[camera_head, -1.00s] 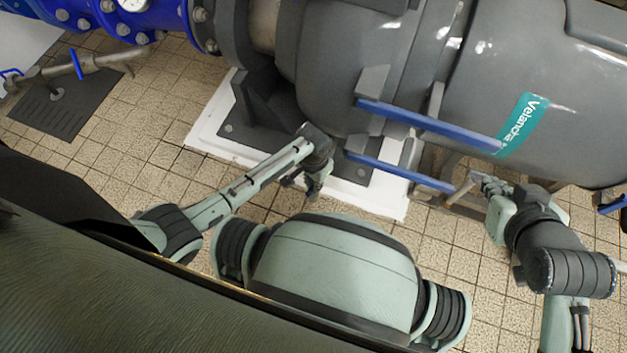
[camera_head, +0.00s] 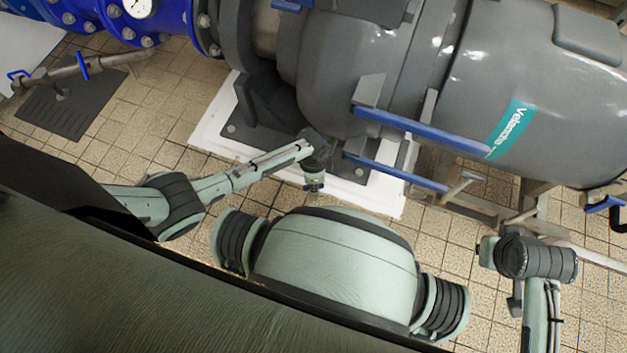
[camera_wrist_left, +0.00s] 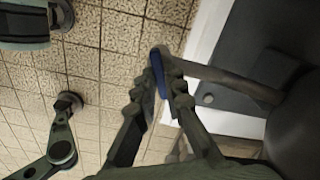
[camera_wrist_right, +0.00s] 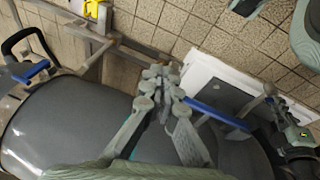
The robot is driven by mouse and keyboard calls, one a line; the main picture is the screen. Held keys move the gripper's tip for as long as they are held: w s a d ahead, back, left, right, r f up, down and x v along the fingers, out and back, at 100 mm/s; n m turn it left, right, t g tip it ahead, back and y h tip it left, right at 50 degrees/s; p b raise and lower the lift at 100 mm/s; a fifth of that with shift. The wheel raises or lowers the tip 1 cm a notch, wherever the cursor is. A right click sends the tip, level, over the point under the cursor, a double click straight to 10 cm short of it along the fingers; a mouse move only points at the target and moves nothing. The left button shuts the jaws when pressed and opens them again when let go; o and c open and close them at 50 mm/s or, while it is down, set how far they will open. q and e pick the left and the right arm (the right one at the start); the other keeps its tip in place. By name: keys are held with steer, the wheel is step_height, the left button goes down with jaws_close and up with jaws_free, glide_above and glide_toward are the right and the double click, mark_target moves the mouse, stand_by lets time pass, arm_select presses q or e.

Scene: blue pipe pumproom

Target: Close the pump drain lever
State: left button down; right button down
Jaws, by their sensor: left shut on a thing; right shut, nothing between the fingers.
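The drain lever, a small blue handle (camera_wrist_left: 160,77), sits at the end of a grey pipe stub (camera_wrist_left: 220,77) in the left wrist view. My left gripper (camera_wrist_left: 166,80) is shut on this handle, one finger on each side. In the head view my left gripper (camera_head: 313,184) hangs low beside the white plinth under the pump, and the lever is mostly hidden there. My right gripper (camera_wrist_right: 157,72) is shut and empty in the right wrist view, its fingertips together above the pump side. Its fingers cannot be made out in the head view.
The large grey pump body (camera_head: 350,60) with blue rails (camera_head: 420,130) fills the back. A white plinth (camera_head: 210,130) lies under it. Another blue-handled valve (camera_head: 82,66) stands at the far left. A blue handle (camera_head: 604,205) shows at the right. Tiled floor is open in front.

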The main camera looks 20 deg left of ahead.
arm_select(q)
steer(key=m, duration=0.2)
steer(key=shift+m, duration=1.5)
arm_select(e)
steer(key=shift+w+f, duration=0.1)
steer(key=shift+f, duration=0.45)
arm_select(q)
steer(key=c, duration=1.6)
jaws_free()
arm_select(e)
steer(key=shift+a, duration=0.1)
arm_select(q)
step_height(320, 180, up, 12)
